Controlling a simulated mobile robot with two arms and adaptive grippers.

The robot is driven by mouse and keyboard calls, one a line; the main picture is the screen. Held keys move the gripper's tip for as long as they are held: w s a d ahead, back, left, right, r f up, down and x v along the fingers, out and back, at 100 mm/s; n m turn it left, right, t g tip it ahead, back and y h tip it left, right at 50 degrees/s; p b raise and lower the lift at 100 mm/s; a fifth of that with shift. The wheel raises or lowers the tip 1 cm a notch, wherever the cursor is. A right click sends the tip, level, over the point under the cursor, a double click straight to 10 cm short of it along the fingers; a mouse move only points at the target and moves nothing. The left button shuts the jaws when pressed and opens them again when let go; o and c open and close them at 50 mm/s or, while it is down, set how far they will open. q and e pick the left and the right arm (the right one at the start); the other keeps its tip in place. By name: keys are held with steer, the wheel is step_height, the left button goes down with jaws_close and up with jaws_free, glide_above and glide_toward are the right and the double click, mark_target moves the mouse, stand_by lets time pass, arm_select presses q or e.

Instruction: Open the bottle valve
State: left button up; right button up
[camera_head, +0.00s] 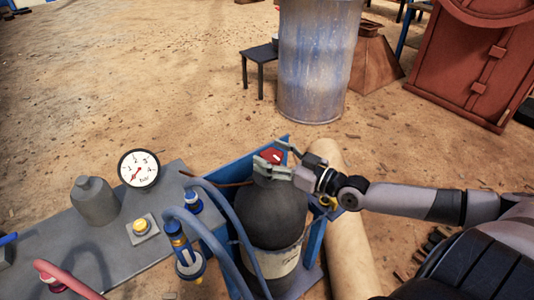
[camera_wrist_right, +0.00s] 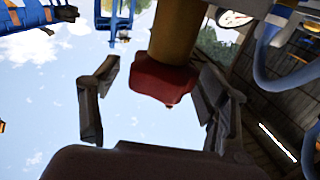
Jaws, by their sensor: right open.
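The bottle valve is a red knob (camera_head: 271,156) on top of a dark grey gas bottle (camera_head: 270,213). The bottle stands upright in a blue frame. My right gripper (camera_head: 277,157) comes in from the right at the knob, with a finger on each side of it. In the right wrist view the red knob (camera_wrist_right: 162,82), on a brownish-yellow stem (camera_wrist_right: 175,32), lies between the two open fingers (camera_wrist_right: 150,100). A gap shows at the left finger; I cannot tell if the right one touches. My left gripper is not in view.
A grey bench (camera_head: 120,225) with a pressure gauge (camera_head: 139,168), a yellow button (camera_head: 140,226) and blue hoses (camera_head: 205,240) stands left of the bottle. A large blue-grey drum (camera_head: 318,60) stands behind. Bare sandy ground lies around.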

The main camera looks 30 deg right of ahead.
steer(key=c, duration=1.2)
